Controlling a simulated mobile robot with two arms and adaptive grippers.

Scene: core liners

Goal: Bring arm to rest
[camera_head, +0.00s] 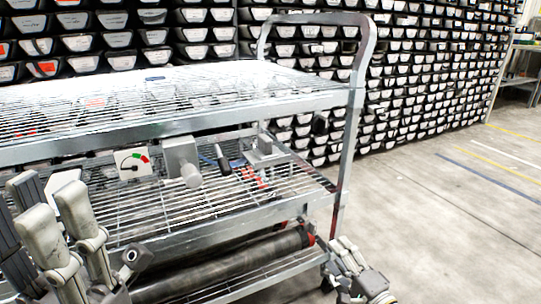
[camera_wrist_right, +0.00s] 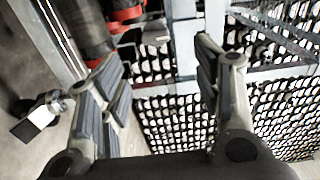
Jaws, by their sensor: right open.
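My right gripper (camera_head: 350,262) is at the lower right of the head view, beside the right end of a metal wire cart (camera_head: 335,195). The right wrist view shows its fingers (camera_wrist_right: 165,75) wide apart, with nothing between them. My left gripper (camera_head: 50,200) is large at the lower left of the head view, in front of the cart. Its fingers point up and stand apart, and no object shows between them. The near side of the left hand is cut off by the picture edge.
A dark tube (camera_head: 235,265) with a red end lies on the cart's low shelf; it shows close in the wrist view (camera_wrist_right: 90,30). A gauge card (camera_head: 133,163) and a metal block (camera_head: 182,160) are on the middle shelf. Stacked core trays (camera_head: 420,75) line the back. Floor (camera_head: 450,230) at right is clear.

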